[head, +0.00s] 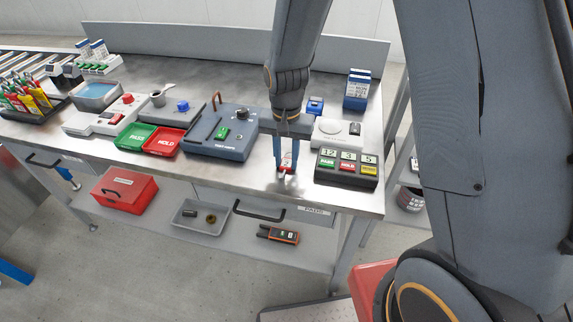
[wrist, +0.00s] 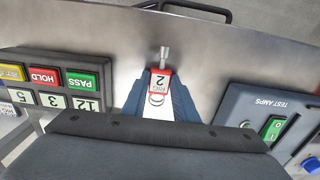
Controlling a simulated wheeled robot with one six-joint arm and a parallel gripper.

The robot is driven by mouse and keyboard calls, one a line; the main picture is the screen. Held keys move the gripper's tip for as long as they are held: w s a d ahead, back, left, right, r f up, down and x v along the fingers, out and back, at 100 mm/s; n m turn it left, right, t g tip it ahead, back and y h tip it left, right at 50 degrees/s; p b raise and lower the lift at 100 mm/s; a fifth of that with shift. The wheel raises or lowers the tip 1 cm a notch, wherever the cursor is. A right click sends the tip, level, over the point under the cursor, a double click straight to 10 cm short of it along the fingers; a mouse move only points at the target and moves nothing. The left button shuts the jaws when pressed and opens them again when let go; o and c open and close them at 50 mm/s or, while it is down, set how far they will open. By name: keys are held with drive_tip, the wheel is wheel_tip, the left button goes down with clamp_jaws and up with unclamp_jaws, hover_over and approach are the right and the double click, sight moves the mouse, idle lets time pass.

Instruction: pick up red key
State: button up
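The red key (wrist: 160,82) has a red and white tag marked 2, a metal shaft pointing to the back edge of the wrist view, and a ring at its near end. In the head view the key (head: 287,166) is at the bench's front part, left of the PASS/HOLD button box. My gripper (head: 286,168) points down at it, with one blue finger on each side of the tag. In the wrist view my gripper (wrist: 161,76) has its fingertips close beside the tag's edges. I cannot tell whether they press on it or whether the key touches the bench.
A button box (head: 346,169) stands close right of my gripper, with a white device (head: 333,133) behind it. A blue-grey test amps unit (head: 222,133) is on the left, then red (head: 164,142) and green (head: 135,137) trays. The bench's front edge is near.

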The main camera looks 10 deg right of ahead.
sight(286, 163)
drive_tip(key=c, duration=0.3)
drive_tip(key=shift+r, duration=0.15)
wheel_tip(286, 163, up, 10)
drive_tip(key=b, duration=0.1)
idle(0.3)
idle(0.7)
